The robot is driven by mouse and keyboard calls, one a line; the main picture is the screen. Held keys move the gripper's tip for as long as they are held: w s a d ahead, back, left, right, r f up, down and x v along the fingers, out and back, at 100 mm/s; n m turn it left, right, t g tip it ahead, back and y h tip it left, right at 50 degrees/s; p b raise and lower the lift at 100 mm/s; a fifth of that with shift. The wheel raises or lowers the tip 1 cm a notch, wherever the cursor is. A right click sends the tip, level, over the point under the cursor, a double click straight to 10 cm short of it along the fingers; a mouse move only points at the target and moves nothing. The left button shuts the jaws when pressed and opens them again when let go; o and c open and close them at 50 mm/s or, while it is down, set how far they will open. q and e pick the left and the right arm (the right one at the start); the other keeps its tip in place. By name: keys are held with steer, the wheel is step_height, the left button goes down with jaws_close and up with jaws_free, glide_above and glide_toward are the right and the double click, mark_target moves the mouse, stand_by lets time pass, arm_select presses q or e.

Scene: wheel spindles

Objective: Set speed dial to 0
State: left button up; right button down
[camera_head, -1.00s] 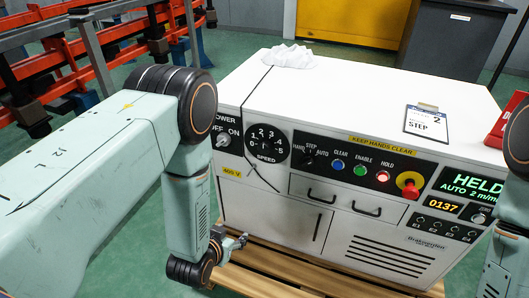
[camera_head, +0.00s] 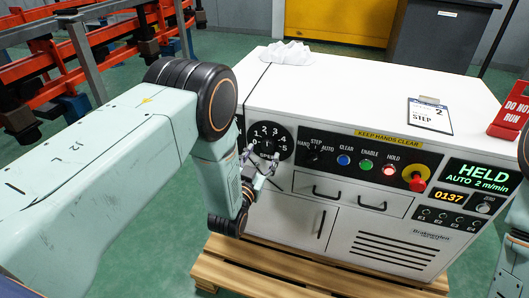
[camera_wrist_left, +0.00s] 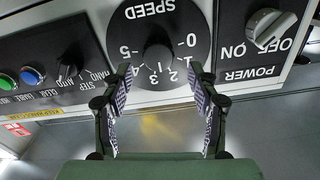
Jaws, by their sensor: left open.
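The speed dial (camera_head: 266,141) is a round black plate marked 0 to 5 on the white cabinet's front panel. My left gripper (camera_head: 262,161) is at the dial's lower edge, open and empty, hiding part of it and the SPEED label. In the left wrist view, which is upside down, the dial (camera_wrist_left: 158,28) shows with its dark centre knob (camera_wrist_left: 158,57). There the open left gripper (camera_wrist_left: 160,72) has a fingertip on either side of the knob, apart from it. I cannot tell which number the knob points to. My right gripper is out of view.
The power switch (camera_wrist_left: 272,27) sits beside the dial. Buttons and a red emergency knob (camera_head: 416,178) line the panel to the right. The display (camera_head: 477,178) reads HELD, AUTO 2 m/min. A clipboard (camera_head: 430,115) and white cloth (camera_head: 287,53) lie on top.

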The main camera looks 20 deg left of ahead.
mark_target(267, 146)
arm_select(q)
steer(key=shift+w+d+f+b, duration=0.1)
steer(key=shift+w+b, duration=0.05)
steer(key=shift+w, duration=0.5)
steer(key=shift+w+d+b, duration=0.1)
steer(key=shift+w+b, duration=0.05)
steer(key=shift+w, duration=0.85)
steer(key=c, duration=1.2)
steer(key=shift+o, duration=0.2)
